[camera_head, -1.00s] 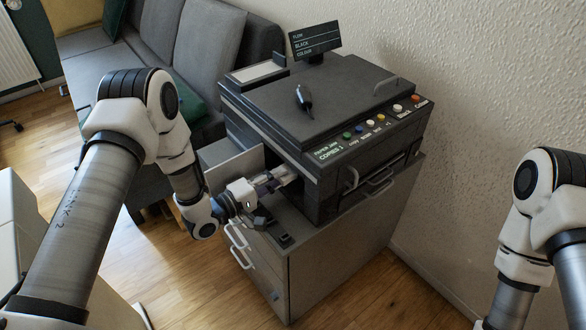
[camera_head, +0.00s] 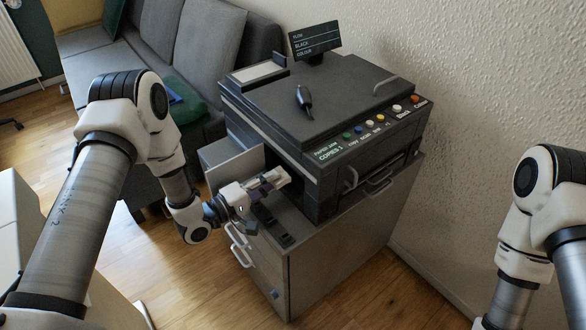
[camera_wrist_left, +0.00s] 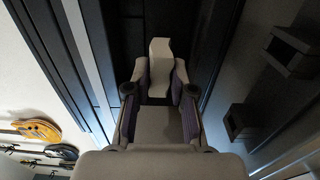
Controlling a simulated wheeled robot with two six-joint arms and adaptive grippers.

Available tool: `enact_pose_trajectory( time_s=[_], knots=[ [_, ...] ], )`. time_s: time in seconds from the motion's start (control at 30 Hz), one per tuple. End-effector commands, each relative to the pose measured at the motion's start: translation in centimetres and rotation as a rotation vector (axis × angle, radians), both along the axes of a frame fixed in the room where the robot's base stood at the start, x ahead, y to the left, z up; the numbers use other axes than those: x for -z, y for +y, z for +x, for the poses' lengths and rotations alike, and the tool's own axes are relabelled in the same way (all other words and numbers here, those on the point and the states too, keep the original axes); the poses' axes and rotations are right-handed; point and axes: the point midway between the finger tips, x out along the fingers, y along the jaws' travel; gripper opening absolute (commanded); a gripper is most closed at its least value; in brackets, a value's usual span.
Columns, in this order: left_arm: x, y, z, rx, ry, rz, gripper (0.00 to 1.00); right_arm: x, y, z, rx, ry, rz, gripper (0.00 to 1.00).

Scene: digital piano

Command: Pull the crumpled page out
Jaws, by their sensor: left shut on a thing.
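The crumpled page (camera_head: 279,175) is a small pale piece at the tip of my left gripper (camera_head: 264,184), just outside the dark opening in the copier's (camera_head: 310,105) left side. In the left wrist view the page (camera_wrist_left: 160,58) is a bent pale strip standing up between the two fingers of my left gripper (camera_wrist_left: 160,85). That gripper is shut on the page.
The copier's side door (camera_head: 232,165) stands open beside the gripper. The copier sits on a grey cabinet (camera_head: 330,250). Small dark blocks (camera_head: 275,230) lie on the cabinet top below the gripper. A grey sofa (camera_head: 195,45) stands behind; the wall is close on the right.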

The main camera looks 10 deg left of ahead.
Motion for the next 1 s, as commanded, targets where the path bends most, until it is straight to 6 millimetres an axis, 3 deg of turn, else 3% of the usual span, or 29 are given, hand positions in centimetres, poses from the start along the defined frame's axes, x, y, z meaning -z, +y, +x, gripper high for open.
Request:
enact_pose_trajectory(
  time_s=[0.27, 1.0],
  knots=[
    [-0.1, 0.2, -0.2, -0.001, 0.0, 0.0, 0.0, -0.2, 0.0, 0.0, 0.0, 0.0, 0.0, 0.6],
    [0.0, 3.1, -3.9, 0.0, -0.001, 0.001, 0.0, -2.1, 0.0, 0.0, 0.0, 0.0, 0.0, 0.6]
  ],
)
